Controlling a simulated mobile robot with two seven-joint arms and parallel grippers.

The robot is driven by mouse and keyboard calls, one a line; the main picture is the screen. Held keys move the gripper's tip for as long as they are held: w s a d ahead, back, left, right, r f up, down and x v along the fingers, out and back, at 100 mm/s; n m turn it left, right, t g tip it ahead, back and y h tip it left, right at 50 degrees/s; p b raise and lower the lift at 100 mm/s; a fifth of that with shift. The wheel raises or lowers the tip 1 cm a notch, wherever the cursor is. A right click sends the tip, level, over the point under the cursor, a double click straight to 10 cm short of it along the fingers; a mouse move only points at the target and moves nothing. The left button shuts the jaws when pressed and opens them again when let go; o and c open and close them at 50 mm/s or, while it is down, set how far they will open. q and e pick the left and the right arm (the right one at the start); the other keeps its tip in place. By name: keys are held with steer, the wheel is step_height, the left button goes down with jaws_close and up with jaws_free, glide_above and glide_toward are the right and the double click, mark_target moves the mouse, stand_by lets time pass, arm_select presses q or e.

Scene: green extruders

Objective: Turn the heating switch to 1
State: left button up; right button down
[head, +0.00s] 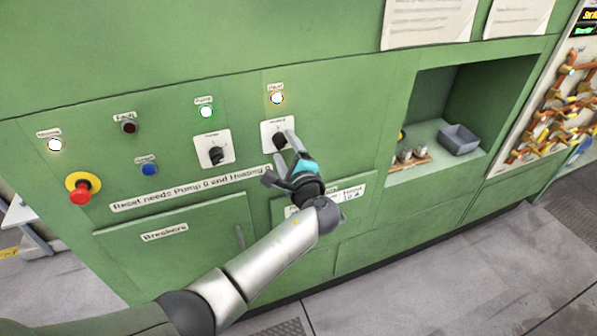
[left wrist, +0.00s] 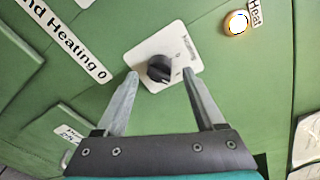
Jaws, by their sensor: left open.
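The heating switch is a black rotary knob (left wrist: 160,69) on a white plate (left wrist: 152,48) on the green panel. In the head view the knob (head: 280,141) sits on the right-hand of two such plates. My left gripper (head: 280,154) is at this plate, its fingers pointing at the panel. In the left wrist view its two grey fingers (left wrist: 163,80) are spread, one on each side of the knob, with green and white showing between. I cannot tell how close the tips are to the plate. The plate's position marks are too small to read. My right gripper is not in view.
The pump switch (head: 215,154) is left of the heating switch. A lit heat lamp (head: 277,98) is above it. A red emergency button (head: 81,190) and a blue button (head: 149,169) are further left. A recess with a grey bin (head: 459,140) is at right.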

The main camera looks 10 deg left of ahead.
arm_select(q)
steer(key=v, duration=1.3)
steer(key=shift+s+d+b, duration=0.3)
steer(key=s+a+f+n+g+h+b, duration=0.1)
steer(key=s+f+g+h+b, duration=0.2)
steer(key=f, duration=1)
steer(key=s+a+f+g+h+b, duration=0.15)
steer(key=s+f, duration=0.35)
steer(key=f, duration=0.8)
steer(key=s+a+f+n+g+h+b, duration=0.1)
steer(key=s+f+g+b, duration=0.2)
steer(key=f, duration=1.1)
steer(key=s+a+f+n+g+h+b, duration=0.1)
steer(key=s+a+f+n+g+b, duration=0.1)
steer(key=s+f+n, duration=0.2)
steer(key=s+a+f+n+g+h+b, duration=0.1)
steer(key=s+f+n, duration=0.3)
steer(key=s+f, duration=0.6)
steer(key=s+a+f+n+g+h+b, duration=0.1)
steer(key=s+a+f+n+g+b, duration=0.2)
steer(key=s+f, duration=0.5)
steer(key=s+n, duration=0.1)
steer(key=s, duration=0.8)
steer(key=shift+a+n, duration=0.3)
